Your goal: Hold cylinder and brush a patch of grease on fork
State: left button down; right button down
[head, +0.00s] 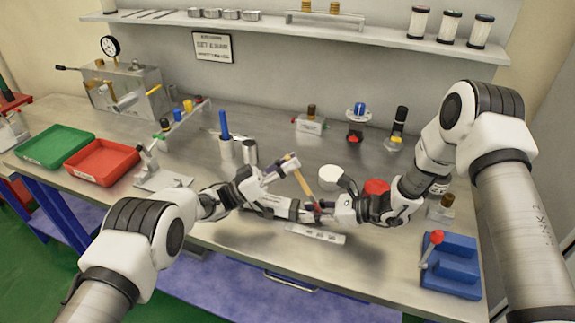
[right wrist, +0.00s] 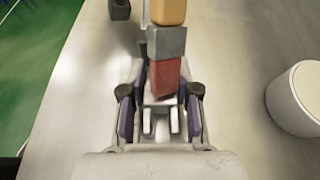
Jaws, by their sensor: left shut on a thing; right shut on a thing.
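My left gripper (head: 268,175) is shut near the middle of the bench, next to a silver cylinder (head: 272,203) lying roughly level. Its exact hold on the cylinder is too small to make out. My right gripper (head: 328,207) is shut on a brush with a tan handle (head: 304,184), which slants up and left in the head view. In the right wrist view the brush shows a red part (right wrist: 165,78) between the fingers, then a grey band (right wrist: 167,42) and an orange-tan part. The cylinder's right end is close to the right gripper; the fork and any grease cannot be made out.
A labelled plate (head: 316,234) lies in front of the grippers. A white round pot (head: 331,172) and a red round item (head: 377,187) stand close behind my right gripper.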

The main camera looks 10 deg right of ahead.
pick_arm(q)
jog(key=shift+s+a, duration=0.25)
jog(key=shift+s, duration=0.2)
jog(key=shift+s, duration=0.1)
jog(key=shift+w, duration=0.2)
dwell(0.3)
jog(key=shift+w+d, duration=0.1)
